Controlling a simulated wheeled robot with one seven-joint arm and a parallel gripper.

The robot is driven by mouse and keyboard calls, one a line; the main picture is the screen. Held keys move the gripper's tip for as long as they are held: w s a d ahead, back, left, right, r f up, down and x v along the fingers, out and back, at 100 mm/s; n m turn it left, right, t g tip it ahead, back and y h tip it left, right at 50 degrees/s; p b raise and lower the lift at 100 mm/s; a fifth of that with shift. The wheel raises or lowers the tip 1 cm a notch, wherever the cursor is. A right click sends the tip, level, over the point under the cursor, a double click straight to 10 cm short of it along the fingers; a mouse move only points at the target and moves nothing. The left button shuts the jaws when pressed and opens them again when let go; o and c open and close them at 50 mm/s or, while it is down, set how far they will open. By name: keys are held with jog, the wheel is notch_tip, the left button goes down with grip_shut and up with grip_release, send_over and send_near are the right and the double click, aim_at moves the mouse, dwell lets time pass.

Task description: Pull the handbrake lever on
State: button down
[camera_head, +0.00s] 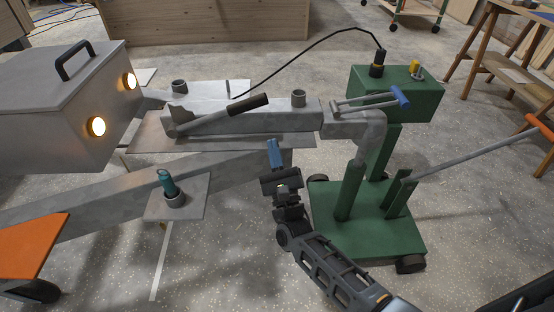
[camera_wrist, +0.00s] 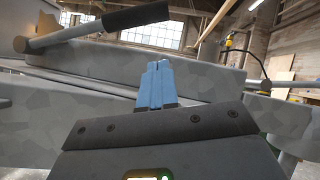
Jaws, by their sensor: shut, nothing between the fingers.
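The handbrake lever (camera_head: 205,119) is a grey bar with a black grip (camera_head: 248,103), mounted on the grey drawbar of the trailer. It slopes up to the right at a low angle. In the wrist view the lever's black grip (camera_wrist: 136,15) shows at the top, above and left of the fingers. My gripper (camera_head: 273,148) has blue fingers that are shut with nothing between them. It is in front of the drawbar, below and slightly right of the grip, and apart from it. It also shows in the wrist view (camera_wrist: 157,75).
A green wheeled stand (camera_head: 370,222) with a green box (camera_head: 398,97) is at the right. A black cable runs from the drawbar to the box. A teal bottle-like piece (camera_head: 168,183) stands on a small plate. A grey box with two lit lamps (camera_head: 97,127) is at the left.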

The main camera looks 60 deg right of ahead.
jog(key=w+r, duration=0.1)
jog(key=w+d+r, duration=0.1)
jog(key=r, duration=0.1)
jog(key=w+d+r+p, duration=0.1)
jog(key=w+r, duration=0.1)
jog(key=shift+d, duration=0.15)
jog(key=shift+w+r, duration=0.25)
jog(key=shift+r, duration=0.25)
